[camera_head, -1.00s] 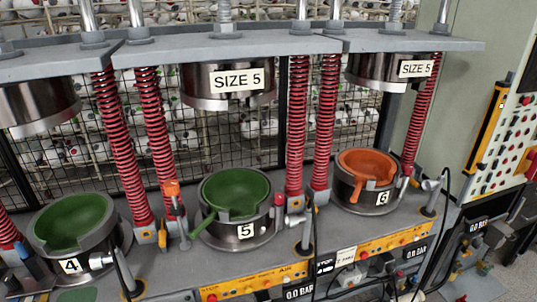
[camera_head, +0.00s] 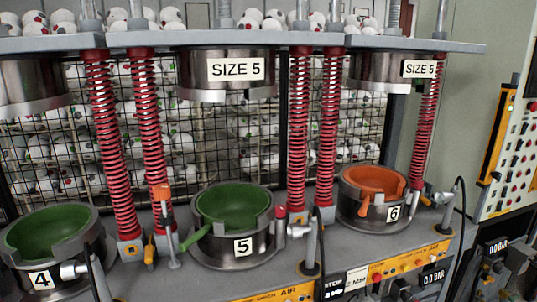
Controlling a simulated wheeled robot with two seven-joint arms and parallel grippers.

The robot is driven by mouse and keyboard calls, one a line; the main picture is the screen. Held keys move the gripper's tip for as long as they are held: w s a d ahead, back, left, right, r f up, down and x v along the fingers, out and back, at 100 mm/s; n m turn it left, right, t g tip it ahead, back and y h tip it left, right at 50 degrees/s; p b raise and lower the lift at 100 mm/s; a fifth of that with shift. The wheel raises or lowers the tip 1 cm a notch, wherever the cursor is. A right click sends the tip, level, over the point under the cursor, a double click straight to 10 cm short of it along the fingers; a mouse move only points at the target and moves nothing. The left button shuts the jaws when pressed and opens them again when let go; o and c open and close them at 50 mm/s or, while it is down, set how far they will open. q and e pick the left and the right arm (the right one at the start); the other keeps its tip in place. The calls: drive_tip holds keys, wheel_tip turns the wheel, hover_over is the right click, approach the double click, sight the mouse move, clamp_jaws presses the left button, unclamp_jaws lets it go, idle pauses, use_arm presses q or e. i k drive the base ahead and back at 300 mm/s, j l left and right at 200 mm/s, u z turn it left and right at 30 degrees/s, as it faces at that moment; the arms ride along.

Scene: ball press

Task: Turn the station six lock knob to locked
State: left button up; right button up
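Station six is the mould at the right, a dark metal cup (camera_head: 352,208) marked 6 with an orange bowl (camera_head: 375,178) in it. A silver cylinder fitting (camera_head: 442,198) sits to the right of the cup. Neither of my grippers can be made out in this view.
Green-bowled stations 5 (camera_head: 232,250) and 4 (camera_head: 38,278) stand to the left. Red springs (camera_head: 427,125) and upper press heads (camera_head: 385,72) rise above the moulds. Black hoses hang at the front. A control cabinet (camera_head: 520,130) stands at the far right. Caged balls are behind.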

sight(418, 183)
drive_tip(key=i+l+u, duration=0.2)
drive_tip(key=l, duration=1)
drive_tip(key=k+l+u, duration=0.2)
drive_tip(key=l, duration=1)
drive_tip(key=l+u, duration=0.2)
drive_tip(key=l, duration=1.05)
